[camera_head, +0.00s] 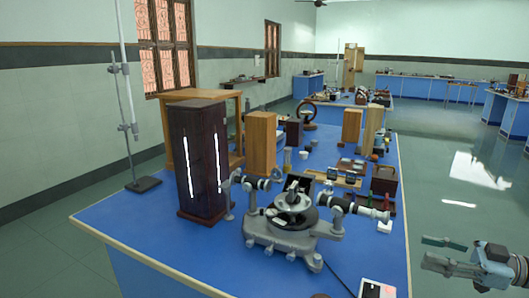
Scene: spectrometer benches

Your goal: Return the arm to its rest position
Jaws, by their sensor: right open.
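My right gripper (447,253) shows at the lower right of the head view. My left gripper does not show.
A grey spectrometer (290,238) stands near the bench's front, with a tall dark wooden box (200,165) to its left. A retort stand (143,184) stands at the left edge. A small white and red box (377,288) is at the front right. The floor (465,180) right of the bench is clear.

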